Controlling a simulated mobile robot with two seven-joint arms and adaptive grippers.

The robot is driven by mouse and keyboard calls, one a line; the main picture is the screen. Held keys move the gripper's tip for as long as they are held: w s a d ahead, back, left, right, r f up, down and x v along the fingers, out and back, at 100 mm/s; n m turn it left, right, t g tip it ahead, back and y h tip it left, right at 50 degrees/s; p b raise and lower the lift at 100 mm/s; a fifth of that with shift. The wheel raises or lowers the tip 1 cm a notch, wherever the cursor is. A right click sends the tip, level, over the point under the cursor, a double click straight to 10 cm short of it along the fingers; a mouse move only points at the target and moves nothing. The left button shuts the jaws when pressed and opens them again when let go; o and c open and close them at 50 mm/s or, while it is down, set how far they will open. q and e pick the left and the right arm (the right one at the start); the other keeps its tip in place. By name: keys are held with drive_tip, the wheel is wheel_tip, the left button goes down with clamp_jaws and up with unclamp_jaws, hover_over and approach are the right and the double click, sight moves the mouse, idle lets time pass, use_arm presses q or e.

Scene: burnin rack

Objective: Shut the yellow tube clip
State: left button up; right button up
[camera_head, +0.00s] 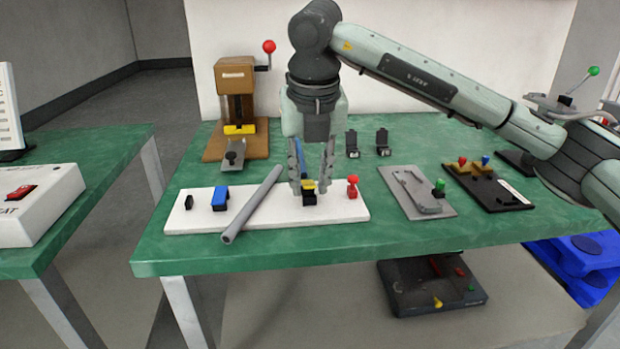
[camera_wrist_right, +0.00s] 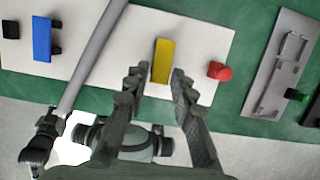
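The yellow tube clip (camera_head: 309,186) sits on a black base on the white board, right of the grey tube. In the wrist view it is a yellow bar (camera_wrist_right: 163,60). Whether its lever is raised or down I cannot tell. My right gripper (camera_head: 311,176) points down over the clip with its fingers apart, one on each side. In the wrist view my right gripper (camera_wrist_right: 157,82) is open and empty, and the clip lies between the fingertip lines with a gap on both sides. My left gripper is not recognisable in either view.
The white board (camera_head: 265,212) also carries a blue clip (camera_head: 220,197), a black block (camera_head: 189,201) and a red knob (camera_head: 352,186). The grey tube (camera_head: 252,203) lies diagonally across it. A grey plate (camera_head: 410,190) stands right; a wooden press (camera_head: 236,95) stands behind.

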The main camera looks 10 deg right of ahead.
drive_tip(key=shift+o, duration=1)
drive_tip(key=v, duration=1.2)
